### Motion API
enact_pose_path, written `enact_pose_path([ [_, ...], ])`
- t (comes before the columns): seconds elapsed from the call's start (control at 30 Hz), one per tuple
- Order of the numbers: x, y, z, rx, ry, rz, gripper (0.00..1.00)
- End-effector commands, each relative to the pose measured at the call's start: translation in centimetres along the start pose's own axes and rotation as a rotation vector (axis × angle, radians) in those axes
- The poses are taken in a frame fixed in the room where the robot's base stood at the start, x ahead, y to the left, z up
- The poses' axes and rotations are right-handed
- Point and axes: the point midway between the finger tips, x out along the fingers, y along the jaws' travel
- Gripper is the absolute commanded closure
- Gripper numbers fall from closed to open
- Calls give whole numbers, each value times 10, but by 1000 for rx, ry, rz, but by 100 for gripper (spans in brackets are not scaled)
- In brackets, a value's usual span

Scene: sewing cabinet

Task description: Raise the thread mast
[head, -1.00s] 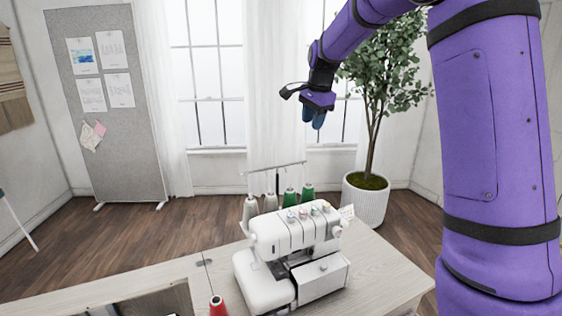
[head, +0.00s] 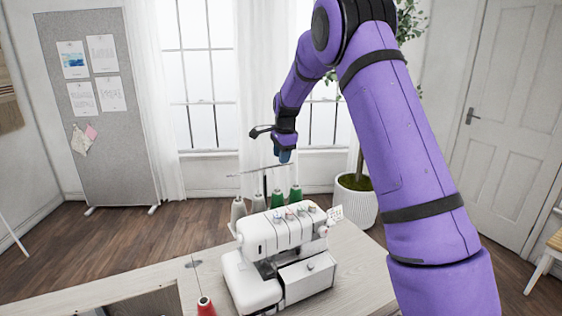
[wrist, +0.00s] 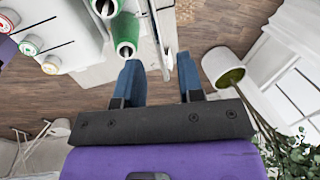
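The thread mast (head: 265,186) is a thin dark post with a slim horizontal bar (head: 245,173) on top, standing behind the white sewing machine (head: 262,285). My gripper (head: 284,157) points down just above the bar's right end. In the wrist view its two blue fingers (wrist: 158,65) are spread apart. The bar (wrist: 157,30) runs lengthwise into the gap between them, its near end showing there. I cannot tell whether the fingertips are level with the bar or above it. Neither finger is seen closed on it.
Green thread cones (head: 278,197) and pale cones (head: 238,210) stand under the bar; one green cone (wrist: 125,32) is close to the left finger in the wrist view. A red spool (head: 205,308) is on the table (head: 350,265). A potted plant (head: 355,205) stands behind.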

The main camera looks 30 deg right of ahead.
Motion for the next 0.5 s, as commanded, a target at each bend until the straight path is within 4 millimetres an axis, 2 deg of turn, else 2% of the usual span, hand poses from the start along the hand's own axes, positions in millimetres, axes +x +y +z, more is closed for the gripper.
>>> enact_pose_path([
  [0.2, 21, 0, -1, 0, 0, 0, 65],
  [0.5, 25, 0, 0, 0, 0, 0, 65],
])
